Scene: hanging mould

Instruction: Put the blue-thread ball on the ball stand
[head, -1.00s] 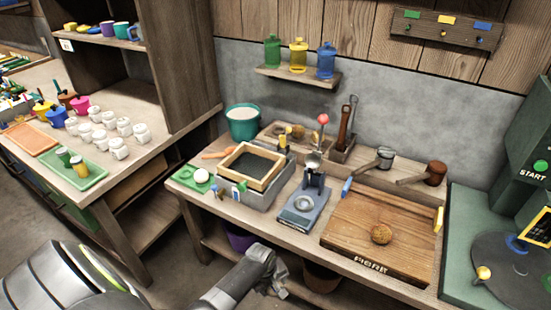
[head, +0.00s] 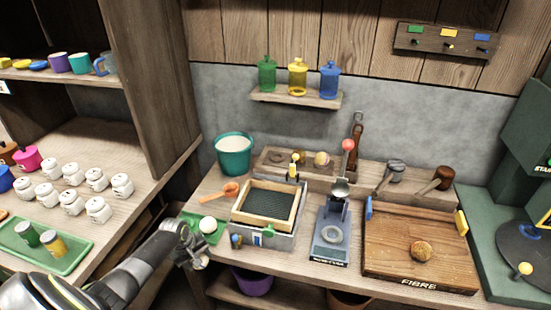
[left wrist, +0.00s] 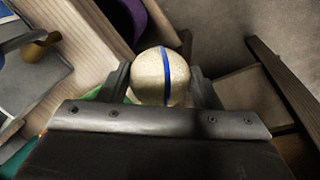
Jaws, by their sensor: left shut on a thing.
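The blue-thread ball, cream with one blue stripe (left wrist: 165,83), sits between the two fingers of my left gripper (left wrist: 163,88) in the left wrist view. In the head view my left gripper (head: 197,256) is at the front left of the bench, just in front of a green plate (head: 193,217) bearing a white round thing (head: 208,224). My left gripper is shut on the ball. A wooden holder (head: 300,172) at the back of the bench carries round brownish items; I cannot tell whether it is the ball stand. My right gripper is out of view.
A wooden-framed mould box (head: 268,205), a blue-grey press (head: 331,238) and a FIBRE board (head: 393,254) with a brown ball (head: 421,251) fill the bench. A teal bucket (head: 234,160) stands behind. A purple bucket (head: 252,280) is below. White jars (head: 98,210) stand left.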

